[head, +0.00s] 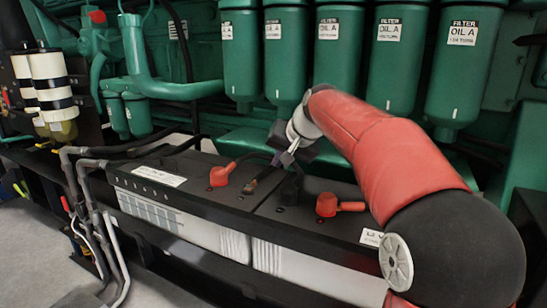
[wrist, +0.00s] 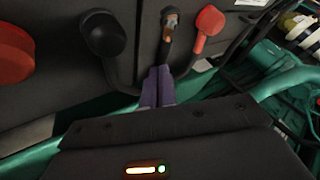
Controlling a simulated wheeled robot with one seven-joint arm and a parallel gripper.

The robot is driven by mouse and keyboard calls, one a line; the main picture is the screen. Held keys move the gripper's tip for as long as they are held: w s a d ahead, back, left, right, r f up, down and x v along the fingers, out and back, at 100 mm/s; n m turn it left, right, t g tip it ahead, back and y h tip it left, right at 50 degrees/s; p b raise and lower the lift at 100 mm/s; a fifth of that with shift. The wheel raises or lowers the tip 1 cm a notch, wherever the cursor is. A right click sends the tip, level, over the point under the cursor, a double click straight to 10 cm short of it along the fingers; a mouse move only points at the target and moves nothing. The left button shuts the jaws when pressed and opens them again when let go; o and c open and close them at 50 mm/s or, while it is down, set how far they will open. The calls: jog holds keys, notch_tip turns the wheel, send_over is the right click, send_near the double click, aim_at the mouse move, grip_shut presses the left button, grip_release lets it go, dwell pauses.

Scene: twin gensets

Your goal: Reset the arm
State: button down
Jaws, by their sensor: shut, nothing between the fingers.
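My red and black arm (head: 385,150) reaches in from the right, over the batteries. My gripper (head: 283,160) is above the battery tops, near the green filters, and is partly dark and small in the head view. In the wrist view its two purple fingers (wrist: 157,86) are together with nothing between them. They point toward the cable end with a copper-coloured tip (wrist: 170,27), which lies beyond them; I cannot tell the exact gap.
Two black-topped batteries (head: 185,193) carry red terminal caps (head: 222,176) and a black cap (wrist: 103,35). Several green oil filters (head: 341,60) hang close behind my gripper. Grey pipes (head: 85,175) and cables run at left. Bare floor (head: 28,245) shows at lower left.

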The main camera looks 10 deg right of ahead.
jog(key=s+d+f+n+h, duration=0.1)
jog(key=s+f, duration=0.3)
jog(key=s, duration=0.7)
jog(key=s+d+f+g+h, duration=0.1)
jog(key=s+d+f, duration=0.2)
jog(key=s, duration=0.9)
jog(key=s+d+f+n+h, duration=0.1)
jog(key=s+d+f+h, duration=0.1)
jog(key=s+f, duration=0.5)
jog(key=s, duration=0.5)
jog(key=shift+d+f+n, duration=0.25)
jog(key=shift+n, duration=0.05)
jog(key=shift+a, duration=0.15)
